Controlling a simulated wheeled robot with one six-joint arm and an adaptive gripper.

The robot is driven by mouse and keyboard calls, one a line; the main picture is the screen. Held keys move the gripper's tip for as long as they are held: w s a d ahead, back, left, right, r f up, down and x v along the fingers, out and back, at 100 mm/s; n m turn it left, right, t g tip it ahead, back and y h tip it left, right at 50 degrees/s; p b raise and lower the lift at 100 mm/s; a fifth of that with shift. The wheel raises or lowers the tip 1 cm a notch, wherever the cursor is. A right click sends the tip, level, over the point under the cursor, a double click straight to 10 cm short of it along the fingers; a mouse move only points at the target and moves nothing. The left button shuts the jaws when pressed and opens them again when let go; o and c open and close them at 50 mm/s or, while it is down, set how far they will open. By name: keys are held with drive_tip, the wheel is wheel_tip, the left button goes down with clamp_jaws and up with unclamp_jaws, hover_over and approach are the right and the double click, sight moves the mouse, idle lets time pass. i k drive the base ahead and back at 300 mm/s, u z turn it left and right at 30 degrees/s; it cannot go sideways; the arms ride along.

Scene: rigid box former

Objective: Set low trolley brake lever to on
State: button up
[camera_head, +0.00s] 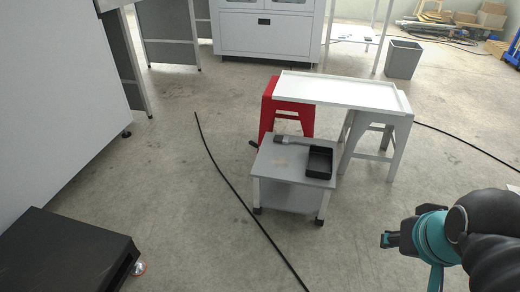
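The low trolley (265,164) is a small grey cart with two shelves and dark casters. It stands on the floor near the middle of the view. A small dark lever-like part (253,144) sticks out at its left rear edge. It may be the brake lever, but it is too small to tell its setting. My gripper (387,240) is at the lower right, in front and to the right of the trolley and well apart from it. Its fingers are small and dark, and I cannot tell if they are open.
A black tray (319,162) and a grey-handled tool (292,139) lie on the trolley top. Behind it, a white board (345,93) rests on a red stool (291,113) and a grey stool (392,140). A black cable (233,188) runs along the floor left of the trolley.

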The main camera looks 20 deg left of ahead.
sight(251, 143)
drive_tip(key=z, duration=0.45)
drive_tip(key=i, duration=0.7)
drive_tip(key=u, duration=1.5)
